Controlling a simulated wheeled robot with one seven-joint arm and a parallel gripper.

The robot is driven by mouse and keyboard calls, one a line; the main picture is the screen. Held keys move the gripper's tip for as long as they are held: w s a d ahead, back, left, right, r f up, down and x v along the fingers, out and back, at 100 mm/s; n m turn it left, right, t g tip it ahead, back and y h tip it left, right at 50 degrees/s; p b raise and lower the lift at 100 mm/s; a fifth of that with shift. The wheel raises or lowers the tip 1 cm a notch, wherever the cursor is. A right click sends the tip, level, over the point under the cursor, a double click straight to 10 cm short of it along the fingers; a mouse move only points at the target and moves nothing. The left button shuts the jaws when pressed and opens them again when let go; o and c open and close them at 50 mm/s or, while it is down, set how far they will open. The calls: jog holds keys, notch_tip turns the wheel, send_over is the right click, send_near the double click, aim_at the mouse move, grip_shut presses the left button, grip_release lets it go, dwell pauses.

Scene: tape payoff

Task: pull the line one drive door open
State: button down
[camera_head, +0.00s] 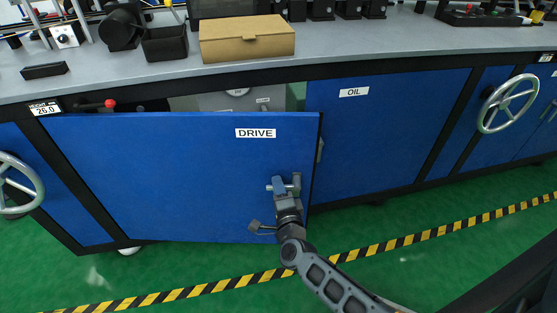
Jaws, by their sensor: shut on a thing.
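The blue drive door (150,170), labelled DRIVE, stands partly open in the head view. Its right edge is swung out from the cabinet, and a gap shows above it into the compartment. My gripper (284,184) is at the lower right part of the door, near its right edge. It is shut on the door handle (279,185), which is mostly hidden by the fingers. A latch piece shows on the door's right edge.
A grey bench top (370,45) runs above the cabinet, with a cardboard box (246,40) on it. The OIL panel (385,125) is right of the door. Handwheels (508,103) stand out at both sides. Green floor with a hazard-striped line (440,229) lies in front.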

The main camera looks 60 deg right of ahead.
jog(key=s+a+p, duration=0.1)
jog(key=s+a, duration=0.3)
jog(key=a, duration=0.8)
jog(key=shift+a+p, duration=0.25)
jog(key=shift+p, duration=0.1)
jog(key=shift+f, duration=0.1)
jog(key=c, duration=1.1)
grip_release()
jog(key=shift+v, duration=3.85)
